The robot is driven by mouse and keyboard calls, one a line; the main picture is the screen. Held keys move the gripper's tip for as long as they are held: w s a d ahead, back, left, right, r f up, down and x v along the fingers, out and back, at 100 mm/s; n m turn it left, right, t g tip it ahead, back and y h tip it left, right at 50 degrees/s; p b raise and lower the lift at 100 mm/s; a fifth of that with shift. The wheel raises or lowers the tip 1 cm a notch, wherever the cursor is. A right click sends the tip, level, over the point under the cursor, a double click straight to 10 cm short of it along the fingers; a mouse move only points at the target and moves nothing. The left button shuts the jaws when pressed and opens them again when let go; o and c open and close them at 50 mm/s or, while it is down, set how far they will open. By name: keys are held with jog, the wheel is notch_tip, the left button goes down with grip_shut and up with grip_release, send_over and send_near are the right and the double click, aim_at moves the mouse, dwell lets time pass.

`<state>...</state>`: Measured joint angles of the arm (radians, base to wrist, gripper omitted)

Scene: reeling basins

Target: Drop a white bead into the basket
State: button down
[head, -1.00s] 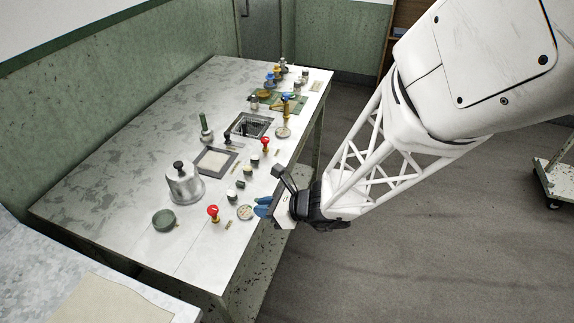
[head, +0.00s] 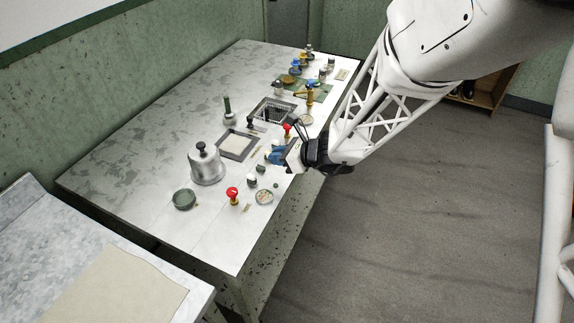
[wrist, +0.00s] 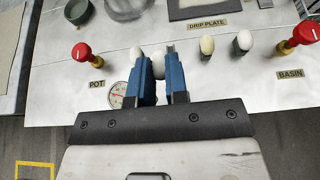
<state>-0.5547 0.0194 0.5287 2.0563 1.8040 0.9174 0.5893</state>
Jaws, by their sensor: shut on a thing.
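My gripper (head: 275,155) is over the table's right side in the head view, beside the row of small dark cups. In the wrist view its blue fingers (wrist: 161,75) are closed on a small white bead (wrist: 158,61), partly hidden between them. A cream bead (wrist: 207,44) and a further white bead (wrist: 242,40) sit on dark holders to the right. A square frame with a dark mesh inside, apparently the basket (head: 275,111), lies farther up the table, apart from my gripper.
Red-knobbed valves stand near the POT label (wrist: 97,84) and BASIN label (wrist: 290,74). A round gauge (head: 264,197), green pot (head: 184,199), metal canister (head: 205,168) and framed drip plate (head: 237,145) stand nearby. The table's left part is clear.

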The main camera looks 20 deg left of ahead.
jog(key=w+a, duration=0.5)
jog(key=w, duration=0.5)
jog(key=w+a, duration=0.6)
jog(key=w, duration=0.4)
jog(key=w+a, duration=0.6)
jog(key=w, duration=0.5)
jog(key=shift+a+f, duration=0.25)
jog(key=shift+f, duration=0.2)
jog(key=shift+s, duration=0.1)
jog(key=shift+f, duration=0.15)
jog(key=shift+f, duration=3.05)
jog(key=c, duration=0.7)
grip_release()
jog(key=shift+o, duration=0.2)
